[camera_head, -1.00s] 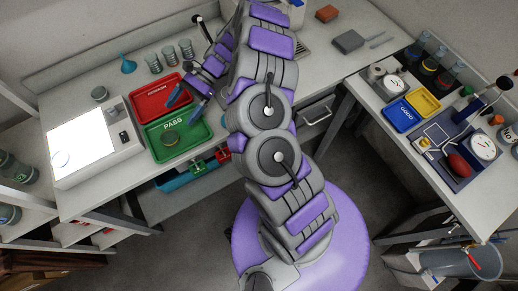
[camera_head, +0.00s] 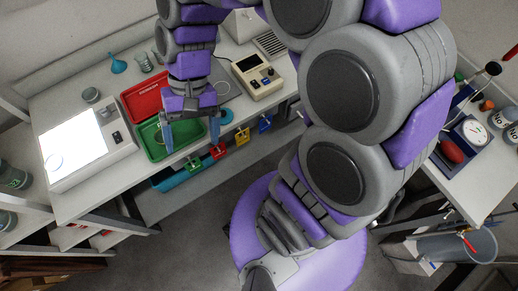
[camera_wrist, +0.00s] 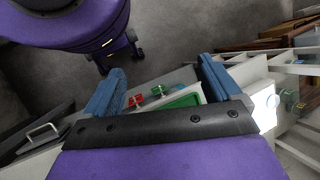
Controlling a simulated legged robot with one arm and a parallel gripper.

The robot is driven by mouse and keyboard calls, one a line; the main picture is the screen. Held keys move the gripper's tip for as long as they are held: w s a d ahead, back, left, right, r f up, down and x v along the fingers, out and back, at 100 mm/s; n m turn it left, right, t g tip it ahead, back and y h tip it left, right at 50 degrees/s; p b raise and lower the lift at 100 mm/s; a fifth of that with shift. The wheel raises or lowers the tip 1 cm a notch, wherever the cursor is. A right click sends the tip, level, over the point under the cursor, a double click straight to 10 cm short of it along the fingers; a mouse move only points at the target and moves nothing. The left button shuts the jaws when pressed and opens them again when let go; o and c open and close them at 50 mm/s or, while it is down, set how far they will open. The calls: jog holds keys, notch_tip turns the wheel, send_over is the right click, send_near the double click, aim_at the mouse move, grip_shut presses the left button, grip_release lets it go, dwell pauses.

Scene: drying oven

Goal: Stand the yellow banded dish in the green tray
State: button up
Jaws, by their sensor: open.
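The green tray (camera_head: 150,148) lies on the left bench, in front of the red tray (camera_head: 135,98). A small dish stands in the green tray in the head view, partly hidden by my finger; its band colour is too small to tell. Another clear dish (camera_head: 53,161) lies on the bright light panel; I cannot make out a yellow band on it. My gripper (camera_head: 191,143) is open, with one blue finger over the green tray and the other to its right. In the wrist view my open gripper (camera_wrist: 162,68) has nothing between its fingers, and part of the green tray (camera_wrist: 185,101) shows behind it.
The light box (camera_head: 122,152) stands left of the green tray. A grey lidded pot (camera_head: 91,95) and a blue funnel (camera_head: 118,63) stand behind. A meter box (camera_head: 257,75) stands to the right.

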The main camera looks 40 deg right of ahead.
jog(key=s+d+n+t+h, duration=0.1)
jog(key=s+d+h, duration=0.3)
jog(key=s+d, duration=0.5)
jog(key=s+t, duration=0.1)
jog(key=s, duration=0.1)
jog(key=shift+s+f+n, duration=0.15)
jog(key=shift+s+n, duration=0.15)
jog(key=shift+n, duration=0.1)
